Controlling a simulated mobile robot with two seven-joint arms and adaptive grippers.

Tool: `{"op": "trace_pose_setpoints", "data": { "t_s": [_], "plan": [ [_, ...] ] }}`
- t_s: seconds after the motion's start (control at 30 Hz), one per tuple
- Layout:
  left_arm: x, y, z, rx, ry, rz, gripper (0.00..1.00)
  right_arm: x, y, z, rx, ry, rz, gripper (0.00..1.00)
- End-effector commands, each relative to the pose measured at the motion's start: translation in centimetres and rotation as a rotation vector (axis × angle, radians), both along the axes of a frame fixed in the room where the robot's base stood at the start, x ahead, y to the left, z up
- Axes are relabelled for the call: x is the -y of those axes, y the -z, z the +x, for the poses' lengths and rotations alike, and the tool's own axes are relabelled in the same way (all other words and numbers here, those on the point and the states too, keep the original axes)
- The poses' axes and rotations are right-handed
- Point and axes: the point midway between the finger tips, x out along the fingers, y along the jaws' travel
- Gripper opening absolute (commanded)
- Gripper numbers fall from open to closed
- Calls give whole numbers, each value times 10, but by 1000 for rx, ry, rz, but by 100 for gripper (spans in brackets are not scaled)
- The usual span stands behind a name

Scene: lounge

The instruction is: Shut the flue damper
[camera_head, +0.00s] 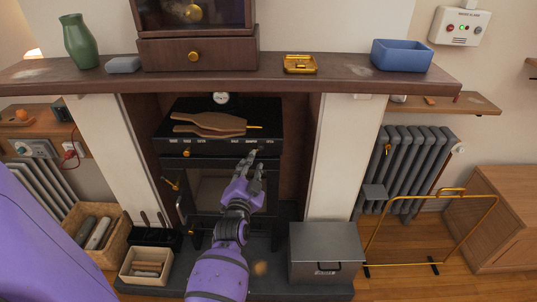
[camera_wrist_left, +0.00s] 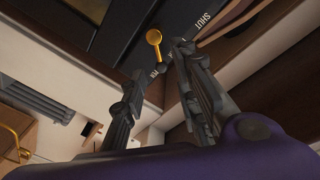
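A dark stove (camera_head: 222,143) stands in the fireplace opening, with a lettered strip along its upper front. In the left wrist view, a gold damper knob (camera_wrist_left: 153,38) on a short stem stands out from the dark panel. "SHUT" is printed farther along the strip, and a partly covered label sits by the knob. My left gripper (camera_head: 252,160) is in front of the strip's right end. Its fingers are apart; in the wrist view the gripper (camera_wrist_left: 158,62) has the knob between and just past its fingertips. Contact cannot be told. My right gripper is not in view.
Bellows (camera_head: 212,124) lie on the stove top. The mantel (camera_head: 350,73) overhangs above. A grey metal box (camera_head: 325,254) stands right of the stove, baskets (camera_head: 100,240) to its left. A gold rail stand (camera_head: 412,227) and radiator (camera_head: 412,160) are farther right.

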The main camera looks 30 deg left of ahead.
Motion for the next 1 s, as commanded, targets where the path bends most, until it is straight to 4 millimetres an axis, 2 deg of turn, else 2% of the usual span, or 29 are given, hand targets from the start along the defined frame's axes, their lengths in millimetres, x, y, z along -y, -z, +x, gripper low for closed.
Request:
{"op": "trace_pose_setpoints", "data": {
  "t_s": [0.2,0.4,0.77,1.0],
  "plan": [
    [-14,-2,34,3,2,-2,28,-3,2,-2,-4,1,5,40],
    [-23,-1,57,4,2,-3,28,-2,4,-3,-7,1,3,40],
    [-27,-1,63,3,1,-2,28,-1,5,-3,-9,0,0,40],
    [-27,-1,63,3,1,-3,0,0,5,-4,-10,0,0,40]
  ]
}}
